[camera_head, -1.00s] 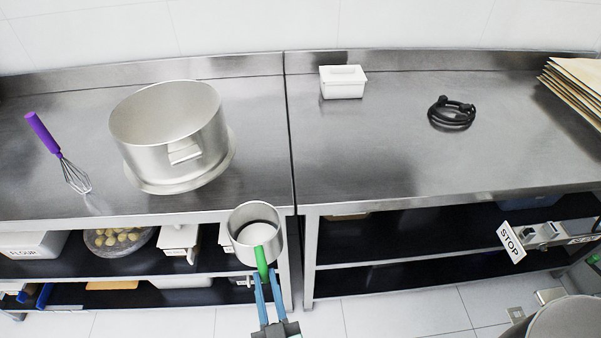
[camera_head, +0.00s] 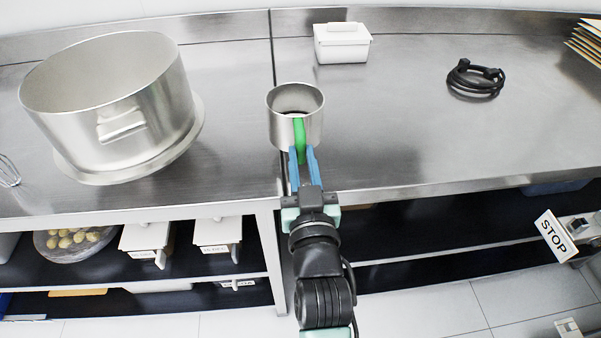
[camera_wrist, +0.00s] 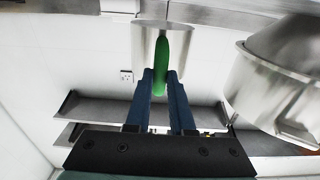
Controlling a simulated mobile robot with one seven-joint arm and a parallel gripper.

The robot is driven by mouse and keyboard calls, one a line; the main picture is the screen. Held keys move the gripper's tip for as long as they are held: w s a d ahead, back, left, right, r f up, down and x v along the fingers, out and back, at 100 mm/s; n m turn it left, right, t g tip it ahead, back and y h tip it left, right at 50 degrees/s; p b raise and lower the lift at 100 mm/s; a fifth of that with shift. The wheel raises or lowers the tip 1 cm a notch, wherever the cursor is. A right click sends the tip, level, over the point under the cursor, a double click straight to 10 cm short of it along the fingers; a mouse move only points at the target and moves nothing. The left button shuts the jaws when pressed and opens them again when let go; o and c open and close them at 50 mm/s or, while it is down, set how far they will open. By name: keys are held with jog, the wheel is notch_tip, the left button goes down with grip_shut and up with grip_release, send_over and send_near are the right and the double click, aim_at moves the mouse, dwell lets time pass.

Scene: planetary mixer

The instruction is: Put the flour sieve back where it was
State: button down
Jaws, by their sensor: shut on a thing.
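The flour sieve is a round metal cup (camera_head: 295,118) with a green handle (camera_head: 300,135). My gripper (camera_head: 304,160) is shut on the green handle, with one blue finger on each side. In the head view the sieve shows upright in front of the steel worktop, near the seam between the two tables. I cannot tell whether its base touches the surface. In the wrist view the sieve (camera_wrist: 148,50) and its green handle (camera_wrist: 160,68) show straight ahead between my fingers.
A large metal bowl (camera_head: 110,105) stands on the left table; it also shows in the wrist view (camera_wrist: 275,85). A white lidded box (camera_head: 342,45) stands behind the sieve. A coiled black cable (camera_head: 475,78) lies to the right. The right worktop (camera_head: 400,130) has bare room.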

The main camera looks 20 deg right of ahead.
jog(key=shift+f+b, duration=0.35)
jog(key=shift+f, duration=1.95)
jog(key=shift+f, duration=0.2)
jog(key=c, duration=0.8)
grip_release()
jog(key=shift+r, duration=0.2)
jog(key=v, duration=1.2)
jog(key=shift+f, duration=0.1)
